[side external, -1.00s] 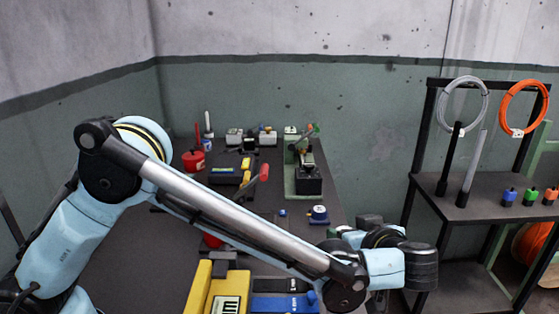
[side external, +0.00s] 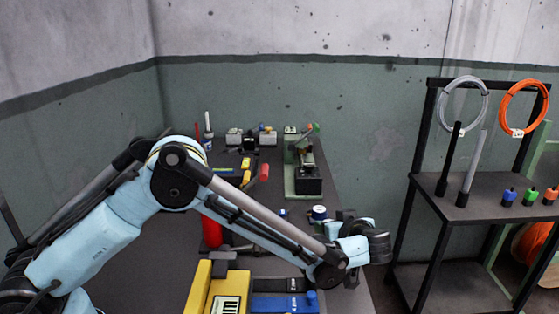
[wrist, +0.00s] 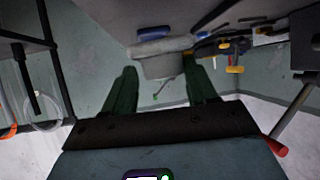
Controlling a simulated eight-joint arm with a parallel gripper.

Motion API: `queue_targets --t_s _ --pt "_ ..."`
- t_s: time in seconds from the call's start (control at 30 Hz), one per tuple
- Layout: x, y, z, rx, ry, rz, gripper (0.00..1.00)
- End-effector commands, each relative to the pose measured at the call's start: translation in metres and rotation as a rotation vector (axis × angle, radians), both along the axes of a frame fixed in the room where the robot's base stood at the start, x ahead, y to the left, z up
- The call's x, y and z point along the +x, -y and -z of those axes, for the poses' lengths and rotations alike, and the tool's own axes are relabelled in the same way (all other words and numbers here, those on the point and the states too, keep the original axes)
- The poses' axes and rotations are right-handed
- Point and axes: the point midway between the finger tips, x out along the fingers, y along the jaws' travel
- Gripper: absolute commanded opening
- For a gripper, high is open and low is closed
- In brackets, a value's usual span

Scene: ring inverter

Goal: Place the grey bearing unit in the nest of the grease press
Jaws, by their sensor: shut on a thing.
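The grey bearing unit (wrist: 160,58) shows in the wrist view between the two green fingers of my gripper (wrist: 157,75), which is shut on it. In the side view my gripper (side external: 348,226) is at the right edge of the bench, nearer the camera than the grease press. The fingers and the bearing unit are hard to make out there. The grease press (side external: 290,180) stands at the back right of the bench, with a green frame and a black block (side external: 308,184) at its front. Its nest cannot be made out clearly.
A blue-and-white round item (side external: 319,212) stands between my wrist and the press. A yellow device (side external: 200,290) and blue tray (side external: 283,304) are at the front. A red cylinder (side external: 211,232) is behind my forearm. A shelf rack (side external: 480,195) stands to the right.

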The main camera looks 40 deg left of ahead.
Motion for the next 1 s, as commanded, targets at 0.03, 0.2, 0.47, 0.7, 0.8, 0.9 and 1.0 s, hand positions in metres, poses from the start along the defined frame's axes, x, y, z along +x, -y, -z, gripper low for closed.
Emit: queue_targets --t_s 0.03,0.2,0.47,0.7,0.8,0.9,1.0 --pt "0.003 -0.004 0.003 0.002 0.001 0.000 0.00" --pt "0.007 -0.007 0.010 0.002 0.000 0.000 0.00" --pt "0.006 -0.007 0.039 0.002 0.001 0.001 0.00" --pt "0.006 -0.007 0.041 0.001 0.002 0.001 0.00" --pt "0.006 -0.007 0.042 0.001 0.002 0.001 0.00" --pt "0.006 -0.007 0.044 0.000 0.000 0.001 0.63" --pt "0.006 -0.007 0.044 0.000 0.000 0.001 0.79"
